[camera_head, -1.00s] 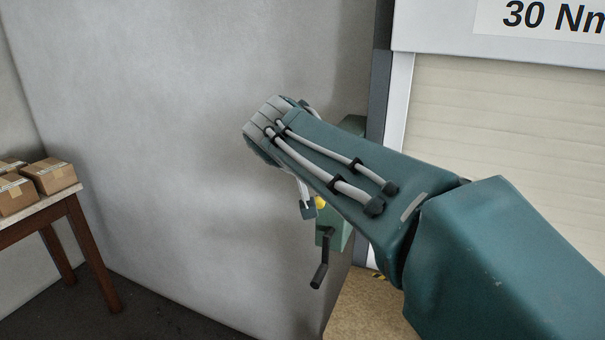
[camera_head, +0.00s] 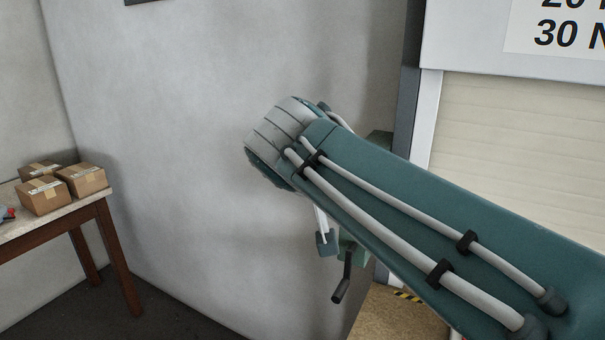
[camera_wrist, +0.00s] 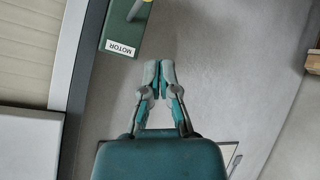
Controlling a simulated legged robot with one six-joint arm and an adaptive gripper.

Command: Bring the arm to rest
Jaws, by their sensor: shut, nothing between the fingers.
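My arm reaches in from the lower right in the head view, with its wrist end in front of the grey wall. In the wrist view my gripper (camera_wrist: 159,88) shows with its two fingertips together and nothing between them. In the head view my arm hides most of the gripper. A green motor box labelled "MOTOR" (camera_wrist: 117,30) is beyond the fingertips, up and left in the wrist view, and apart from them. In the head view my arm covers most of that box (camera_head: 352,249). A dark crank handle (camera_head: 343,278) hangs below the box.
A roller shutter (camera_head: 510,150) in a pale frame stands at the right, behind my arm. A table (camera_head: 62,222) with cardboard boxes (camera_head: 84,180) stands at the left. Yellow-black striped marking (camera_head: 408,296) shows near the shutter's foot.

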